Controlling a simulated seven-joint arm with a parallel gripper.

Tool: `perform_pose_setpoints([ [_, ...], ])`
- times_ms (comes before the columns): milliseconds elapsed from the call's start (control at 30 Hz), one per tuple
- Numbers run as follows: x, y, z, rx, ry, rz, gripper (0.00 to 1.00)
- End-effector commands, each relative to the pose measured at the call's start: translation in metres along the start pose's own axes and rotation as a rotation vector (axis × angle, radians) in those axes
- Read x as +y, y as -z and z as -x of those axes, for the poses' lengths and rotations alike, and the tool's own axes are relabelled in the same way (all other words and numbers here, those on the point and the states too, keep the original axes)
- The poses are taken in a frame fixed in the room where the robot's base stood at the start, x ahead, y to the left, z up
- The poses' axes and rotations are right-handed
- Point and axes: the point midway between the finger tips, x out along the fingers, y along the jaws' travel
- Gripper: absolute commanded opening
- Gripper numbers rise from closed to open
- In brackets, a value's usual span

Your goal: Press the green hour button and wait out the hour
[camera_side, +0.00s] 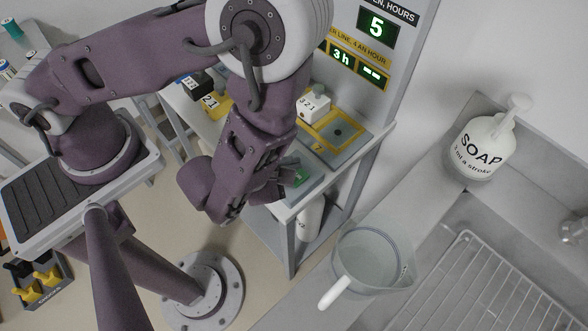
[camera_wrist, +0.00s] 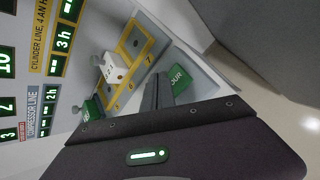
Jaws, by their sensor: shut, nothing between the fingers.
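The green hour button (camera_side: 297,176) sits at the front corner of the bench in the side view, partly hidden by my gripper. In the wrist view the green button (camera_wrist: 181,77), lettered "OUR" where it shows, lies just beyond and right of my fingertips. My gripper (camera_wrist: 158,80) is shut with nothing between its fingers. In the side view my gripper (camera_side: 277,188) is beside the button, and I cannot tell whether it touches it. The hours display (camera_side: 377,26) reads 5. The cylinder line display (camera_side: 341,57) reads 3 h, with dashes beside it.
A white numbered block (camera_side: 313,105) stands by a yellow-framed bay (camera_side: 338,132) on the bench. A dark block (camera_side: 196,84) is farther left. A soap bottle (camera_side: 484,146), a clear jug (camera_side: 372,258) and a wire rack (camera_side: 478,285) are to the right.

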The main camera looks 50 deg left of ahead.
Motion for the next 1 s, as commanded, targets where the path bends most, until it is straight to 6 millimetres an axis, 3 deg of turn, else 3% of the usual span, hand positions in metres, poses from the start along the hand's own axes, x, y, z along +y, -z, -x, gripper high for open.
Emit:
perform_pose_setpoints([
  [1000,-0.0043,0.0043,-0.0061,-0.001,0.000,0.000,0.00],
])
